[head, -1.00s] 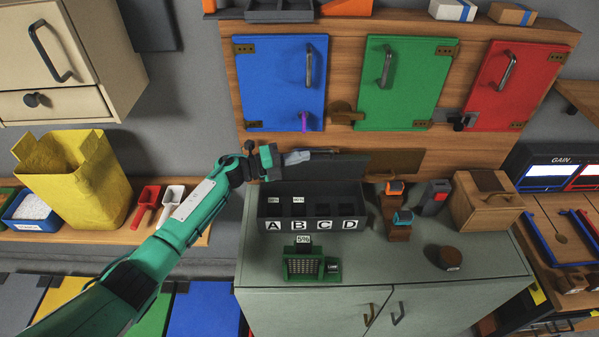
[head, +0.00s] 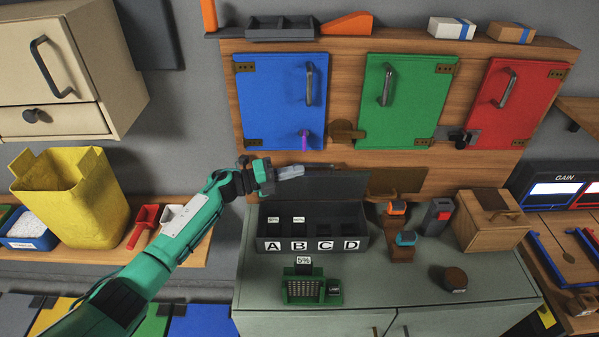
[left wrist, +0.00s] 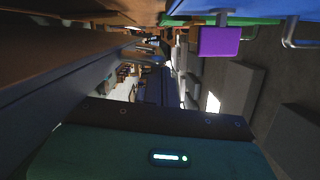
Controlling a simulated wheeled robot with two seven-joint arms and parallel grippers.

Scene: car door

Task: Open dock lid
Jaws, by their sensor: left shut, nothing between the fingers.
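The black dock (head: 265,245) with compartments marked A, B, C and D sits on the grey-green cabinet top. Its dark lid (head: 335,187) stands raised behind the compartments, so their inside shows. Small labels with percentages show in A and B; C and D look dark and empty. My left gripper (head: 292,172) is shut and empty at the upper left of the raised lid; I cannot tell whether it touches the lid. My right gripper is not in view.
Blue (head: 280,100), green (head: 408,103) and red (head: 518,104) doors hang on the wooden panel above. A green device (head: 304,291) stands in front of the dock. Orange-topped tools (head: 397,208) and a wooden box (head: 491,222) stand to the right.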

